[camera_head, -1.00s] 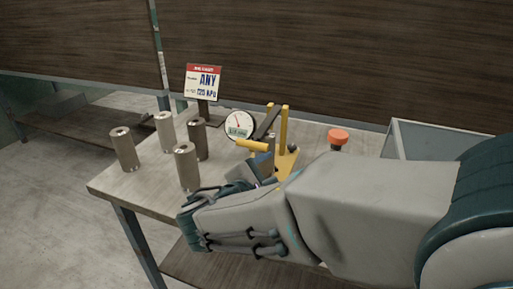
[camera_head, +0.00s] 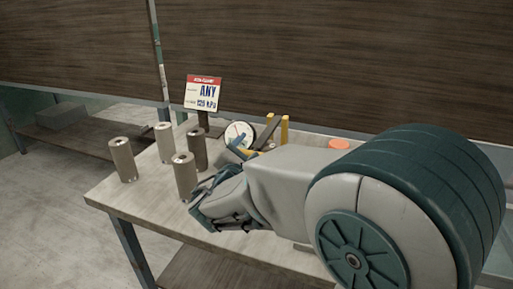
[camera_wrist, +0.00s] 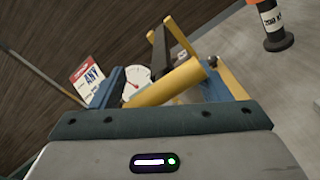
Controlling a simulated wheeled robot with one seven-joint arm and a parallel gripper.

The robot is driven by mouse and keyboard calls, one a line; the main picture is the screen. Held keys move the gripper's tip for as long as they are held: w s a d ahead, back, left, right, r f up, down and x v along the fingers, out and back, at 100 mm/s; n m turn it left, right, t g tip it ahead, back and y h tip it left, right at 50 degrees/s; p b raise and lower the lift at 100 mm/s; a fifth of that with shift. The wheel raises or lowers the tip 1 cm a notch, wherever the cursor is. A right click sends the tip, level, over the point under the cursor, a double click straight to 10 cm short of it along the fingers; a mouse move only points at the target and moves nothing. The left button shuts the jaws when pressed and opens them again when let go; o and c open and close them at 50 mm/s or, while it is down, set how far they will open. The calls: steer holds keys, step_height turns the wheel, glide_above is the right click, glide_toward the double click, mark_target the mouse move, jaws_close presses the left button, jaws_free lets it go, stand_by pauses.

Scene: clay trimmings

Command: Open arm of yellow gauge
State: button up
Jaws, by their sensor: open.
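The yellow gauge (camera_head: 284,131) stands on the table with its upright yellow posts, a dark lever and a round white dial (camera_head: 238,133). In the wrist view its thick yellow arm handle (camera_wrist: 165,84) runs slantwise in front of the dial (camera_wrist: 137,80). My gripper (camera_head: 243,148) is at the gauge, partly hiding its lower part in the head view. The gripper is open; a blue finger (camera_wrist: 110,88) is just left of the yellow handle, and blue also shows to its right. I cannot tell whether a finger touches the handle.
Several metal cylinders (camera_head: 185,176) stand left of my gripper. A sign (camera_head: 204,93) reading "ANY" stands behind them. An orange-topped dark object (camera_wrist: 272,22) is right of the gauge. The table's front left corner (camera_head: 110,198) is bare.

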steer(key=shift+x, duration=1)
